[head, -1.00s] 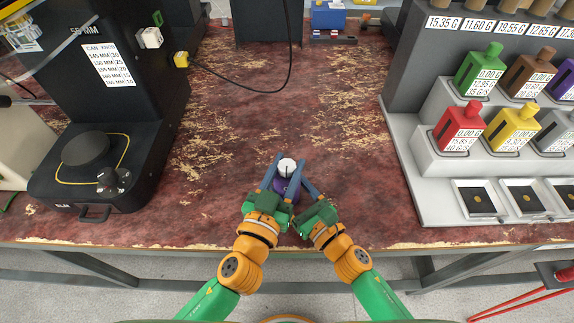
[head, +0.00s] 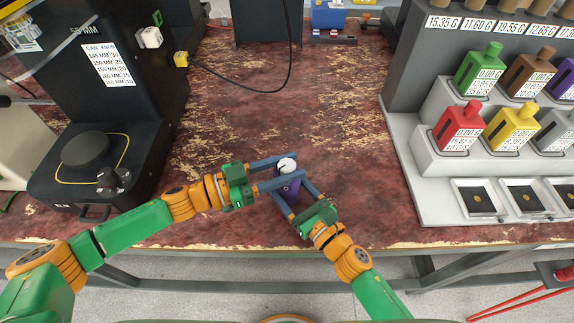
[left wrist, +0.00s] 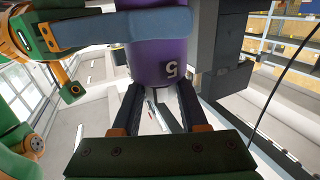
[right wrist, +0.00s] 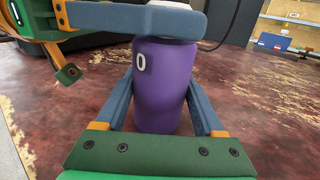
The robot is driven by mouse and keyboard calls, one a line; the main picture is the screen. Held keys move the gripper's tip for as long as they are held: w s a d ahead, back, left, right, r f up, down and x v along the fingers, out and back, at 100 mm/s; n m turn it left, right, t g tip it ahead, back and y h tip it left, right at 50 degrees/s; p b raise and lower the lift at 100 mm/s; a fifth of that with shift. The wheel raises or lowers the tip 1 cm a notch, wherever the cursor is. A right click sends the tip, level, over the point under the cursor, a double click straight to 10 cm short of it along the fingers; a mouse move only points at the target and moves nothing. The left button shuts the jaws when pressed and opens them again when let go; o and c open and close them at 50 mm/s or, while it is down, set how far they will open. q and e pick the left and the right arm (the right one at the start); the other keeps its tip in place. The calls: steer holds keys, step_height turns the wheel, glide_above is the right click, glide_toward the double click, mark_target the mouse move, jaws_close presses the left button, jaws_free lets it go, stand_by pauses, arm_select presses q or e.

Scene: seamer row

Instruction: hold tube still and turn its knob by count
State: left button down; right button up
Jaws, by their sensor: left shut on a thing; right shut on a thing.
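The purple tube (head: 294,187) stands upright near the front of the table, with a white knob (head: 287,163) on top. My left gripper (head: 291,166) comes in from the left and is shut on the knob. My right gripper (head: 289,188) comes from the front right and is shut on the tube's body below. In the right wrist view the tube (right wrist: 165,90) shows a "0" label, and a left finger hides most of the knob. In the left wrist view the tube (left wrist: 160,62) appears above my fingers and shows a "5". A small dark mark shows on the knob.
A black machine (head: 85,165) with a round plate stands at left. A grey rack (head: 408,170) with coloured bottles and small trays stands at right. A black cable (head: 240,82) lies behind. The tabletop (head: 235,110) around the tube is mostly clear.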

mark_target(287, 164)
arm_select(q)
steer(key=m+g, duration=0.3)
steer(key=g, duration=0.1)
steer(key=m+g+h, duration=0.1)
steer(key=m+g, duration=0.2)
steer(key=g, duration=0.2)
steer(key=shift+w, duration=0.2)
steer(key=shift+s+m+g, duration=0.15)
steer(key=shift+m+g, duration=0.15)
steer(key=shift+g, duration=0.3)
steer(key=shift+c, duration=2.2)
jaws_free()
step_height(287, 164, up, 10)
